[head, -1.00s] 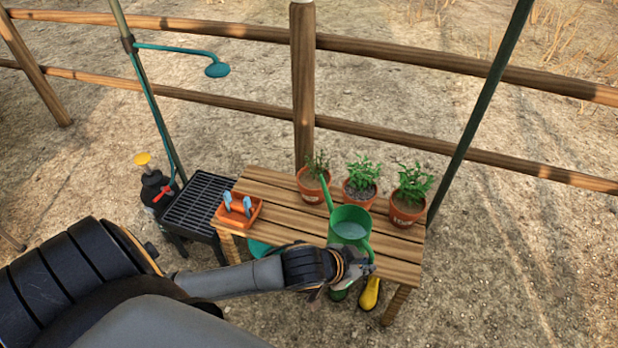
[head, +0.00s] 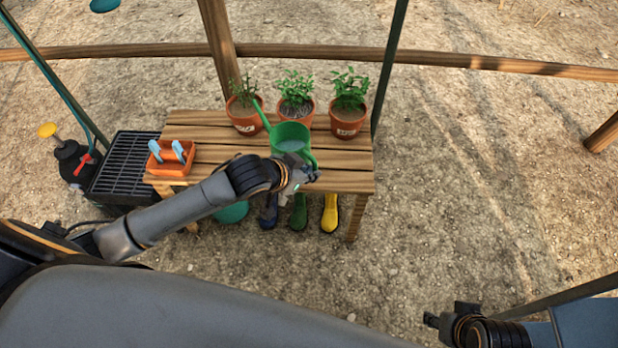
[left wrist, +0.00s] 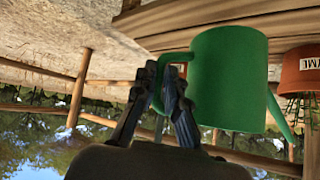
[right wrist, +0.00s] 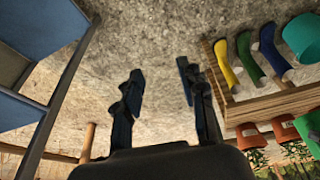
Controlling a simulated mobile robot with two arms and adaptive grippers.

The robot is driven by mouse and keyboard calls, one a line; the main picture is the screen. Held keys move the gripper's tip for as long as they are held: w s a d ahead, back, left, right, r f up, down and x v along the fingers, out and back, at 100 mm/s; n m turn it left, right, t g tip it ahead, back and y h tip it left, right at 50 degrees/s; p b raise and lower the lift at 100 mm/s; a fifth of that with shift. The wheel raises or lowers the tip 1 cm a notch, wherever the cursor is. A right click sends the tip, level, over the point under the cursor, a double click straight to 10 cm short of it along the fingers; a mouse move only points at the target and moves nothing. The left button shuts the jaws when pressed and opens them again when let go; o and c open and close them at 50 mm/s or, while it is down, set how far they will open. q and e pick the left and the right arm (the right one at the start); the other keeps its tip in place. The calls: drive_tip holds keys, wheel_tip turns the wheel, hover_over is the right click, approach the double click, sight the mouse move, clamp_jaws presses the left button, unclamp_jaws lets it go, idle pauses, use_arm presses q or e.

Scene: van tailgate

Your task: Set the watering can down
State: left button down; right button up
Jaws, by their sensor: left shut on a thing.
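The green watering can (head: 291,137) is upright over the front part of the wooden table (head: 222,128), in front of the potted plants, its spout toward the back left. My left gripper (head: 304,175) is at its handle on the near right side. In the left wrist view, which is upside down, the left gripper (left wrist: 167,82) is shut on the handle of the can (left wrist: 230,80). The can's base is close to the table top; I cannot tell whether it touches. My right gripper (right wrist: 160,88) is open and empty, away from the table; part of it shows at the head view's lower right (head: 433,320).
Three potted plants stand along the table's back edge, the middle one (head: 295,108) just behind the can. An orange tool caddy (head: 171,158) is at the left end. Boots (head: 329,213) and a teal bucket (head: 232,212) are under the front. The table's front right is clear.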

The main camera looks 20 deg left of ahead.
use_arm(q)
drive_tip(key=shift+w+a+f+b, duration=0.25)
drive_tip(key=shift+w+f+b, duration=0.05)
drive_tip(key=shift+w+f, duration=0.7)
drive_tip(key=shift+w+a+f+b, duration=0.1)
drive_tip(key=shift+w+f+b, duration=0.2)
drive_tip(key=shift+w+f, duration=0.25)
wheel_tip(320, 180, down, 3)
drive_tip(key=shift+f+b, duration=0.15)
drive_tip(key=shift+b, duration=0.35)
use_arm(e)
drive_tip(key=shift+r, duration=0.15)
use_arm(q)
drive_tip(key=shift+f, duration=0.1)
use_arm(e)
drive_tip(key=shift+s, duration=0.1)
use_arm(q)
drive_tip(key=c, duration=1.4)
unclamp_jaws()
